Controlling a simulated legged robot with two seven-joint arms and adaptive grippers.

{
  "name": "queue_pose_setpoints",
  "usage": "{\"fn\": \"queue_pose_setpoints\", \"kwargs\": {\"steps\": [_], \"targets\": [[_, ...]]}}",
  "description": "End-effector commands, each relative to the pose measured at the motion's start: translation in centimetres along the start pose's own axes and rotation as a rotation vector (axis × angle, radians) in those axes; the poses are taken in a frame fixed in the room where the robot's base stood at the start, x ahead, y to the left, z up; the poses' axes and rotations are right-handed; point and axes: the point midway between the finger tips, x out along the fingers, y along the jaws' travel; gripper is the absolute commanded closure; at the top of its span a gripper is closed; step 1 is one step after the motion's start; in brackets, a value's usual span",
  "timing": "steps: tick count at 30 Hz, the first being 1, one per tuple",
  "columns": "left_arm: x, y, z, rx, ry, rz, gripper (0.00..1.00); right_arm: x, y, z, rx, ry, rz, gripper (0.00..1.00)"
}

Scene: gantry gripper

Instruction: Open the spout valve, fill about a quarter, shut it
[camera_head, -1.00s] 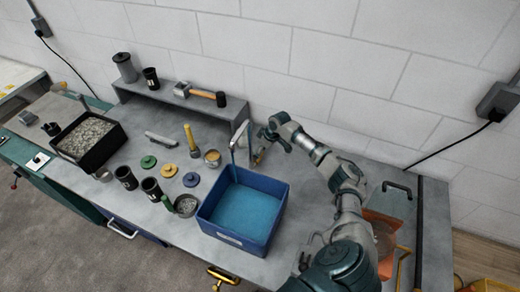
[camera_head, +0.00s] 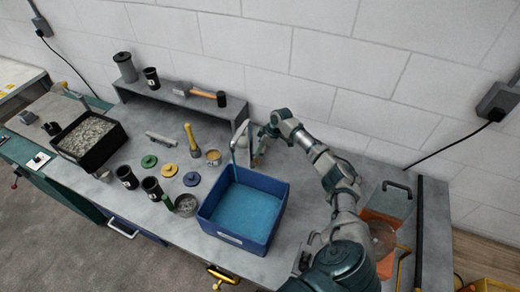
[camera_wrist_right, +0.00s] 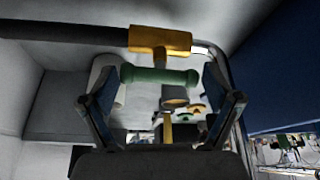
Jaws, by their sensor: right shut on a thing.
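A blue bin (camera_head: 270,185) stands on the bench, with a blue surface inside. The metal spout (camera_head: 235,150) curves up behind it and points down over its rear edge. I cannot tell whether anything flows from it. In the wrist view, the valve has a yellow body (camera_wrist_right: 160,40) and a green cross handle (camera_wrist_right: 160,76). My right gripper (camera_head: 257,150) is at the valve, behind the bin; in the wrist view its two fingers (camera_wrist_right: 160,90) are at both ends of the green handle, shut on it. My left gripper is not in view.
Left of the bin are black cups (camera_head: 127,177), coloured discs (camera_head: 168,170) and a yellow-handled tool (camera_head: 190,138). A black tray of gravel (camera_head: 65,160) stands further left. A low shelf (camera_head: 150,95) holds a hammer (camera_head: 200,93). An orange container (camera_head: 385,225) is at the right.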

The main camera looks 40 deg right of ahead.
Motion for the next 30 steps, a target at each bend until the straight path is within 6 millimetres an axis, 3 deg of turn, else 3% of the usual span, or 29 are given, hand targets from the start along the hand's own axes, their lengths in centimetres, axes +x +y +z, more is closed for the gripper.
{"fn": "queue_pose_setpoints", "kwargs": {"steps": [5, 6, 7, 20, 30], "targets": [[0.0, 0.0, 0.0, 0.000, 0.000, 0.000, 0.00, 0.0, 0.1, 0.2, 0.002, -0.003, 0.003, 0.46], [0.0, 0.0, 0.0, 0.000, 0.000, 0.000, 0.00, 0.0, 0.1, 0.2, 0.003, -0.003, 0.003, 0.04], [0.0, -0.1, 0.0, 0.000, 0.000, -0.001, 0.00, 0.0, 0.1, 0.1, 0.003, -0.002, 0.003, 0.00], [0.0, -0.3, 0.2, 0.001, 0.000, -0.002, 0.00, -0.9, 0.0, 0.0, 0.002, -0.001, 0.004, 0.00], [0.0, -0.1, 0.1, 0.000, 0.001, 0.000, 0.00, -7.9, 0.2, 0.1, 0.002, -0.001, 0.004, 0.00]]}}
